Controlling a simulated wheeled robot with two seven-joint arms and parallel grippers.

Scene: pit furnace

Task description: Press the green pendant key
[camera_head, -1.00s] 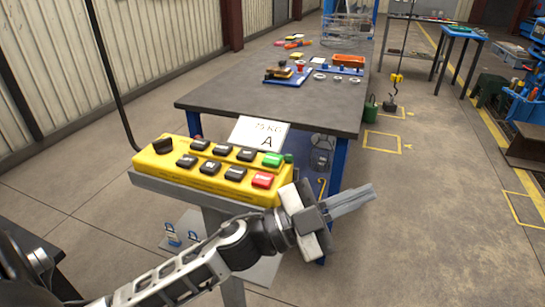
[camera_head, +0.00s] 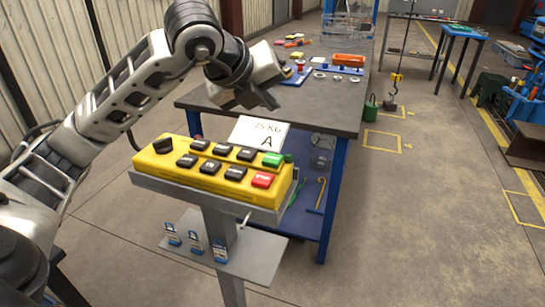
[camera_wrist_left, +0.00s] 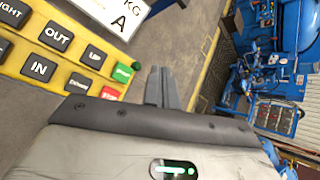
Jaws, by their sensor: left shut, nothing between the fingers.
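The yellow pendant box (camera_head: 205,180) lies on a grey stand. Its green key (camera_head: 272,159) is at the far right end, with the red key (camera_head: 262,180) nearer to me and several black keys to the left. In the left wrist view the green key (camera_wrist_left: 123,73) is left of my fingers. My left gripper (camera_head: 258,102) is shut and empty, raised above the pendant's far side, apart from the keys. Its fingers (camera_wrist_left: 162,88) also show in the left wrist view. My right gripper is not in view.
A white card marked "75 KG A" (camera_head: 257,133) stands behind the keys. The dark-topped workbench (camera_head: 325,112) is behind, with blue trays and an orange bin (camera_head: 348,61). Padlock-like items (camera_head: 196,245) sit on the stand's lower shelf.

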